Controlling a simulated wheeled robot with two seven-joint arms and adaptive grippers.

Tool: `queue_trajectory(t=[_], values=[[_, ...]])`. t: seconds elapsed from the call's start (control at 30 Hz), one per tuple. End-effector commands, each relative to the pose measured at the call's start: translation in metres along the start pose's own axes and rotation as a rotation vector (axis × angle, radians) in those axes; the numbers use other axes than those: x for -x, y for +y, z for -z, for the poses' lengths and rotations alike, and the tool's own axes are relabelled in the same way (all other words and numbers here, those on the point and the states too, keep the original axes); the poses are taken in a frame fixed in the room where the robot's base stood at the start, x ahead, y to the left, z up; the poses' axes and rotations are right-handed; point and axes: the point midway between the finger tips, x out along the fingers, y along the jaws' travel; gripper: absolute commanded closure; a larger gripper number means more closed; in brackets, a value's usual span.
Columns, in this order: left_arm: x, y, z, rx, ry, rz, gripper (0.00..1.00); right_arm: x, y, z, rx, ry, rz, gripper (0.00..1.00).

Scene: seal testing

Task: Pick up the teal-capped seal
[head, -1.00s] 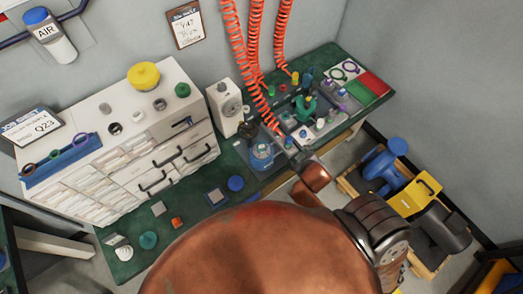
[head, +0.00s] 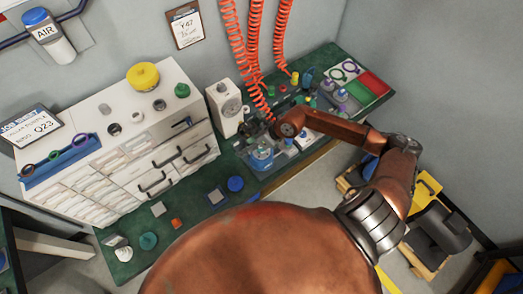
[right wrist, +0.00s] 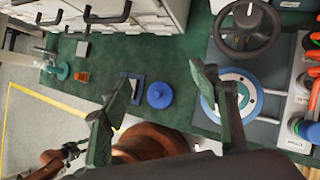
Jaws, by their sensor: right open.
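A teal round piece (head: 148,240), which looks like the teal-capped seal, sits on the green bench top near its front left end. It also shows at the upper left of the right wrist view (right wrist: 62,72). My right gripper (right wrist: 168,82) is open and empty, its two dark fingers apart above the bench, well to the right of the teal piece. In the head view its fingers are hard to make out beside the small fixture. A dark, small shape with copper links at the lower left of the wrist view may be my left gripper (right wrist: 70,152); its jaws are unclear.
A white drawer cabinet (head: 130,150) stands behind. A blue-ringed round fixture (right wrist: 235,92) and handwheel (right wrist: 246,28) are at the right.

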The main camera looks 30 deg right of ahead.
Motion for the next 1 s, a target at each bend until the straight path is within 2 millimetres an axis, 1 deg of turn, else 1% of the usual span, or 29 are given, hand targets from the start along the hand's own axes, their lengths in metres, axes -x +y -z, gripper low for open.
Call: queue_trajectory(t=[0.03, 0.1, 0.2, 0.23, 0.33, 0.57, 0.7, 0.8, 0.9, 1.0], values=[[0.000, 0.000, -0.001, 0.000, -0.001, 0.000, 0.60, 0.005, -0.030, 0.014, 0.046, 0.078, 0.073, 0.44], [0.000, 0.000, -0.002, 0.000, -0.002, 0.000, 0.60, 0.013, -0.059, 0.030, 0.087, 0.160, 0.145, 0.44], [0.000, 0.000, -0.003, 0.000, -0.003, 0.000, 0.60, 0.020, -0.083, 0.042, 0.114, 0.226, 0.204, 0.44], [0.000, 0.000, -0.003, 0.000, -0.004, 0.000, 0.60, 0.020, -0.086, 0.045, 0.117, 0.236, 0.212, 0.44], [-0.001, 0.001, -0.004, 0.000, -0.005, 0.000, 0.60, 0.013, -0.092, 0.050, 0.121, 0.249, 0.222, 0.44], [-0.001, 0.001, -0.004, 0.001, -0.005, 0.000, 0.60, -0.010, -0.093, 0.057, 0.119, 0.247, 0.219, 0.44], [0.000, 0.000, -0.004, 0.001, -0.005, 0.000, 0.60, -0.030, -0.093, 0.067, 0.119, 0.247, 0.217, 0.44], [-0.001, 0.001, -0.004, 0.001, -0.005, 0.000, 0.60, -0.043, -0.096, 0.070, 0.118, 0.245, 0.218, 0.44], [-0.002, 0.001, -0.004, 0.001, -0.006, 0.000, 0.60, -0.049, -0.098, 0.071, 0.119, 0.244, 0.219, 0.44], [-0.002, 0.001, -0.004, 0.001, -0.005, 0.000, 0.60, -0.051, -0.099, 0.071, 0.121, 0.244, 0.219, 0.44]])
